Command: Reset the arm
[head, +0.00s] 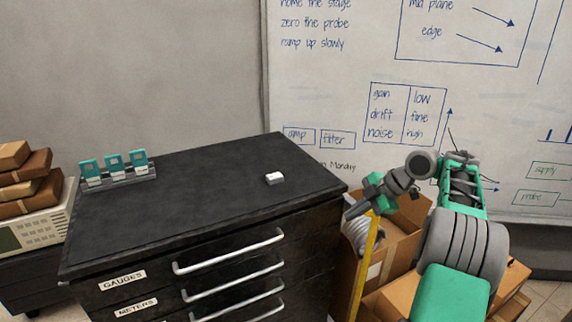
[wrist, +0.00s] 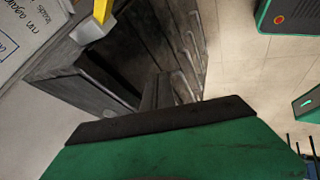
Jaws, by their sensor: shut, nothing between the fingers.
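My gripper (head: 356,208) is shut and empty in the head view. It hangs off the right front corner of the black drawer cabinet (head: 210,190), pointing down and to the left. My arm comes from the lower right, rises, and bends back toward the cabinet. In the wrist view, the green and dark housing of my gripper fills the bottom, with the cabinet's drawer fronts (wrist: 182,45) beyond it. I cannot tell the exact gap between the fingertips and the cabinet.
A small white block (head: 275,178) lies on the cabinet top. A rack with several teal-topped pieces (head: 116,168) stands at its back left. Cardboard boxes (head: 401,240) and a yellow upright bar (head: 367,265) are close below my gripper. A whiteboard (head: 340,60) stands behind. The middle of the top is clear.

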